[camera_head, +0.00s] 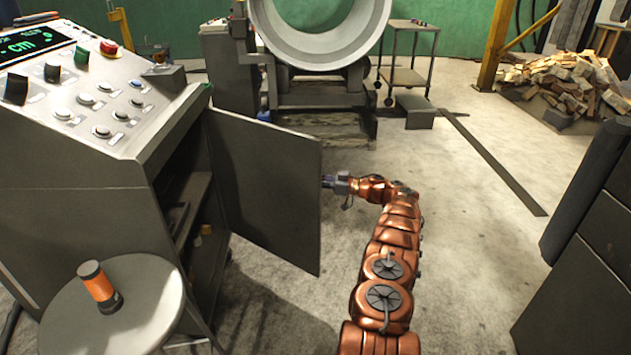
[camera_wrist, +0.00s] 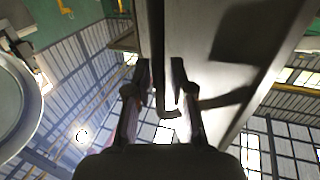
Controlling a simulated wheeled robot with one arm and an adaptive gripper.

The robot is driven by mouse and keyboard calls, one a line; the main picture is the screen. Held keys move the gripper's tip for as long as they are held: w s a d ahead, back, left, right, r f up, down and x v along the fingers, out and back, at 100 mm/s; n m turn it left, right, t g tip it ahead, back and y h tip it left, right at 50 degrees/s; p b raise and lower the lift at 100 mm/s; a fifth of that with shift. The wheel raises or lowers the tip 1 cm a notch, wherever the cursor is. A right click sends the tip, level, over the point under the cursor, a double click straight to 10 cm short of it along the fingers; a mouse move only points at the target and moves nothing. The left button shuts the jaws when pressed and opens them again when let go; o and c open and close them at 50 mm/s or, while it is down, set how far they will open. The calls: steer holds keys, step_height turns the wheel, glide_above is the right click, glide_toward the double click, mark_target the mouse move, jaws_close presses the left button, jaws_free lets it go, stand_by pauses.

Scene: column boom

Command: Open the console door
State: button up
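The grey console (camera_head: 95,165) stands at the left in the head view, with a sloped panel of knobs and buttons. Its door (camera_head: 265,190) stands well open, swung out to the right, and the dark inside with shelves shows. My gripper (camera_head: 327,181) is at the door's free right edge, partly hidden behind it. In the wrist view the door's panel (camera_wrist: 215,60) fills the upper right. A thin bar (camera_wrist: 159,60), likely the door handle, runs down between the two fingers of my gripper (camera_wrist: 160,72). The fingers are apart, with gaps beside the bar; firm contact is not visible.
A round stool (camera_head: 125,325) with an orange and black object (camera_head: 98,285) stands before the console. A dark cabinet (camera_head: 590,260) is at the right. A large ring machine (camera_head: 320,50), a cart (camera_head: 408,75) and a woodpile (camera_head: 565,85) stand behind. The floor right of my arm is clear.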

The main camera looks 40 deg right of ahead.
steer(key=shift+o, duration=1)
steer(key=v, duration=1.2)
steer(key=shift+f, duration=0.1)
